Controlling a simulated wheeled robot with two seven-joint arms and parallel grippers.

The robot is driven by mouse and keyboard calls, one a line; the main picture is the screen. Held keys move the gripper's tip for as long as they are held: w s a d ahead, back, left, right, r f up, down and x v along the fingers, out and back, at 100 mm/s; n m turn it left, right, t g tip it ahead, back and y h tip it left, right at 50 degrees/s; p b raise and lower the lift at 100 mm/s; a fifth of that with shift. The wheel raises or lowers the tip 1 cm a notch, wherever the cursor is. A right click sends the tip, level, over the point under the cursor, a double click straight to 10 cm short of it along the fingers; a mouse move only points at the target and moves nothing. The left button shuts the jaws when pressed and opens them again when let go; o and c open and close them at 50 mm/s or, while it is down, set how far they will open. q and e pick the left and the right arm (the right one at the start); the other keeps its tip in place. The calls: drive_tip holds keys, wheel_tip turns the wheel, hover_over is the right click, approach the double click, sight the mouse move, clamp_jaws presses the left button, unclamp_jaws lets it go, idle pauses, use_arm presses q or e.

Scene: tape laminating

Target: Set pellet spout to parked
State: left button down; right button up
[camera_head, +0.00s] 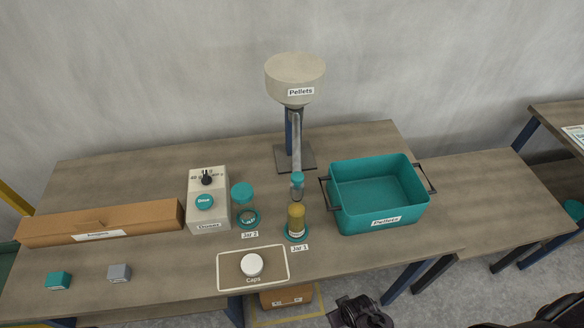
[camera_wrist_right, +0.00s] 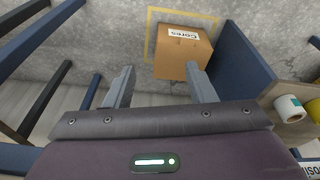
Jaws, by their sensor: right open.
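The pellet hopper (camera_head: 296,78) is a beige funnel labelled Pellets on a blue post at the back of the table. Its grey spout tube (camera_head: 296,130) runs down toward a teal-ended piece (camera_head: 297,181) just above and behind Jar 1 (camera_head: 296,219), which holds yellow contents. Whether the tube joins that piece is too small to tell. My right gripper shows as a dark shape (camera_head: 360,312) below the table's front edge. In the right wrist view my right gripper (camera_wrist_right: 160,84) is open with nothing between its fingers. My left gripper is in neither view.
A teal Pellets bin (camera_head: 381,198) with side handles stands right of the spout. A Doser box (camera_head: 208,199), Jar 2 (camera_head: 247,218) and a Caps tray (camera_head: 222,284) stand left and in front. A Cores carton (camera_wrist_right: 183,52) lies on the floor. The table's right end is clear.

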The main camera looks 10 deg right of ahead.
drive_tip(key=w+r+t, duration=0.1)
drive_tip(key=w+r, duration=0.3)
drive_tip(key=r, duration=0.2)
drive_tip(key=w+r+t+p, duration=0.1)
drive_tip(key=w+r+t, duration=0.1)
drive_tip(key=r, duration=0.4)
drive_tip(key=w+r+t, duration=0.1)
drive_tip(key=w+r, duration=0.4)
drive_tip(key=shift+w+a+r+y, duration=0.1)
drive_tip(key=shift+w+r+y, duration=0.2)
drive_tip(key=shift+r, duration=0.1)
drive_tip(key=w+r+n+t+y, duration=0.1)
drive_tip(key=w+r+t, duration=0.3)
drive_tip(key=w+r, duration=0.1)
drive_tip(key=n+t+y+p, duration=0.25)
drive_tip(key=t+y, duration=0.25)
drive_tip(key=y, duration=0.3)
approach(296, 175)
drive_tip(key=w+a, duration=0.1)
drive_tip(key=w+a+n+b, duration=0.1)
drive_tip(key=w, duration=0.1)
drive_tip(key=shift+f, duration=0.1)
drive_tip(key=p+x, duration=0.2)
drive_tip(key=x, duration=0.4)
drive_tip(key=shift+w, duration=0.25)
drive_tip(key=shift+w+a, duration=0.45)
drive_tip(key=shift+w, duration=0.1)
